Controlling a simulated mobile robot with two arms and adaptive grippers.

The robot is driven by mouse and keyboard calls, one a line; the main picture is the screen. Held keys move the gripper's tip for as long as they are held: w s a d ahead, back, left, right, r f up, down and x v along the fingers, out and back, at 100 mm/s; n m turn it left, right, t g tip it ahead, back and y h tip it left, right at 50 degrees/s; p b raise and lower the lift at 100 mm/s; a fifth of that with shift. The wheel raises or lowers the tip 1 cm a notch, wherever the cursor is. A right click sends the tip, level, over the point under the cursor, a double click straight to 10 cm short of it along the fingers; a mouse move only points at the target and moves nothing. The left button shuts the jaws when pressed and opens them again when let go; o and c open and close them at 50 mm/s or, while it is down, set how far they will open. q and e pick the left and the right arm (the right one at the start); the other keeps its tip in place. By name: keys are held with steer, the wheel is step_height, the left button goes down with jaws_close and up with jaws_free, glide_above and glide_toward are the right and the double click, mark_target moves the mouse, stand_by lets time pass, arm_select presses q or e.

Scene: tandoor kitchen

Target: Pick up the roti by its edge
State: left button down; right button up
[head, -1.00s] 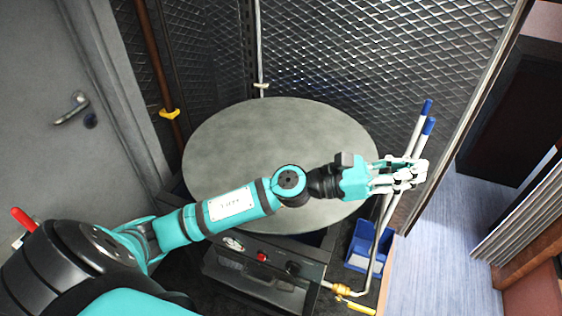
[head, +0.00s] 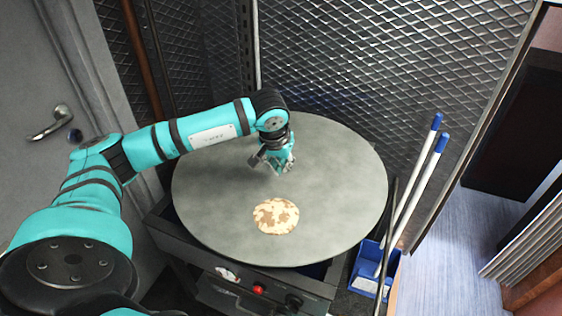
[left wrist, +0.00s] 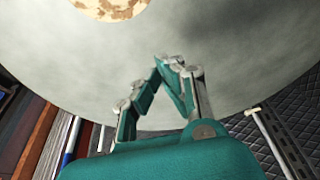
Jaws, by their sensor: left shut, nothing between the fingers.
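The roti (head: 276,216) is a small round flatbread with brown patches. It lies flat on the front part of the large round grey griddle (head: 335,180). In the left wrist view the roti (left wrist: 110,5) shows at the top edge, partly cut off. My left gripper (head: 282,170) points down over the middle of the griddle, behind the roti and apart from it. Its fingertips (left wrist: 168,62) come together with nothing between them in the left wrist view. I cannot tell the exact height of the fingertips above the griddle. My right gripper is not in view.
A blue bin (head: 367,270) with two blue-tipped white rods (head: 412,195) stands right of the griddle. Metal mesh walls (head: 400,70) close off the back. A grey door (head: 40,70) is at the left. The griddle's right side is clear.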

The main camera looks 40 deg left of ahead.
mark_target(281, 191)
arm_select(q)
steer(key=p+x, duration=0.1)
steer(key=x, duration=0.5)
steer(key=s+p, duration=0.2)
steer(key=s, duration=0.1)
steer(key=shift+d, duration=0.4)
steer(key=shift+s, duration=0.5)
steer(key=shift+w+d+f, duration=0.1)
